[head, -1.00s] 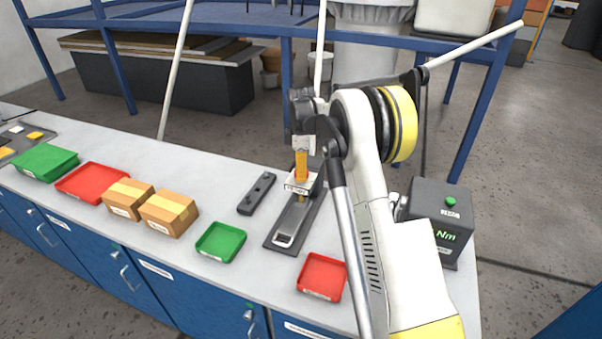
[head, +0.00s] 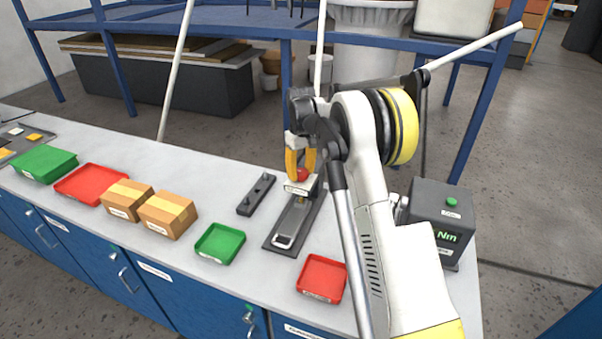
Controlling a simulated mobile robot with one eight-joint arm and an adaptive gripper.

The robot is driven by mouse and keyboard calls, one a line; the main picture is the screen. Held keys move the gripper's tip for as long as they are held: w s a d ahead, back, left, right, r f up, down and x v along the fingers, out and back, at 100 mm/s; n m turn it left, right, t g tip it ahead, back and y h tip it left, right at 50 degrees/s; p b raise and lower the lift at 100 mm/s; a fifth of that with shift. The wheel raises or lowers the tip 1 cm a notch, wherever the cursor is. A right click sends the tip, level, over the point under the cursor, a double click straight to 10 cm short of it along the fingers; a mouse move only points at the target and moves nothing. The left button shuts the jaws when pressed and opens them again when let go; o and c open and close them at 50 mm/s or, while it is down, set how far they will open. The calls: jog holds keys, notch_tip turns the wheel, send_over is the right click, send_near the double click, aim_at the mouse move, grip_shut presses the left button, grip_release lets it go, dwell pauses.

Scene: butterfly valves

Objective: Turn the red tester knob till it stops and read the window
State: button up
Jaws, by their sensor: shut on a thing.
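The red tester knob (head: 302,174) sits on top of the tester (head: 296,215), a dark base with a pale upper block, near the middle of the bench. My gripper (head: 301,176) points down with its two yellow-orange fingers on either side of the knob, shut on it. Only part of the red shows between the fingers. A white face with small dark marks (head: 297,188) shows on the block just below the knob; it is too small to read. The tester's back is partly hidden by my arm.
A dark box with a green "Nm" display (head: 447,237) stands right of my arm. A dark bar (head: 257,194), a green tray (head: 220,258) and a red tray (head: 321,293) lie around the tester. Cardboard boxes (head: 168,226) and more trays are farther left.

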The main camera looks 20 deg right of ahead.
jog(key=m, duration=0.4)
jog(key=shift+m, duration=0.3)
jog(key=m, duration=0.3)
jog(key=shift+m, duration=0.4)
jog(key=m, duration=0.3)
jog(key=shift+d+m, duration=0.1)
jog(key=shift+m, duration=1.9)
jog(key=o, duration=1.2)
